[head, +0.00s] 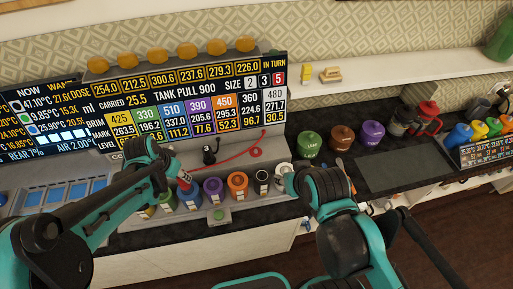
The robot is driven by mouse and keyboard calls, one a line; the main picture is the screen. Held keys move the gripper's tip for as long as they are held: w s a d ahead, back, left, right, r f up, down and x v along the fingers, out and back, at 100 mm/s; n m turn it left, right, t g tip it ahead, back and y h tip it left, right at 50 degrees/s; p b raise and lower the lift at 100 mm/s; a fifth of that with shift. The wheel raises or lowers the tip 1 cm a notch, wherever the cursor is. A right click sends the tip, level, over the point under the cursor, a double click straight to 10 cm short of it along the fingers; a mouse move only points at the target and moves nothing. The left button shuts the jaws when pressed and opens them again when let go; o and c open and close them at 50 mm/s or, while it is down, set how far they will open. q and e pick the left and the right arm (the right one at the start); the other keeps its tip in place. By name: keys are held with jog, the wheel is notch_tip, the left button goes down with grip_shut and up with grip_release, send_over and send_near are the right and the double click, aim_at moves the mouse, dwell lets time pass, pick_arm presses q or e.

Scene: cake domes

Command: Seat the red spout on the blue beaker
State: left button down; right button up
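My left gripper (178,171) is low over the row of beakers on the counter, left of centre. A small red piece at its fingertips looks like the red spout (184,184), and the fingers seem closed on it. The blue beaker (190,199) stands just below, partly hidden by the gripper; whether spout and beaker touch is too small to tell. My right gripper (283,183) is at the right end of the row, next to a pale ringed container (282,169). Its fingers are too small and dark to read.
A red hose (225,160) lies behind. Lidded green, brown and purple canisters (309,144) stand right.

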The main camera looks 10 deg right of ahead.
aim_at(182, 181)
pick_arm(q)
jog(key=shift+f, duration=0.2)
jog(key=shift+f, duration=0.1)
notch_tip(182, 181, down, 3)
jog(key=b, duration=0.2)
jog(key=shift+r+b, duration=0.2)
jog(key=shift+b, duration=0.15)
jog(key=c, duration=1.4)
grip_release()
jog(key=shift+r, duration=0.15)
jog(key=shift+o, duration=0.4)
jog(key=o, duration=0.5)
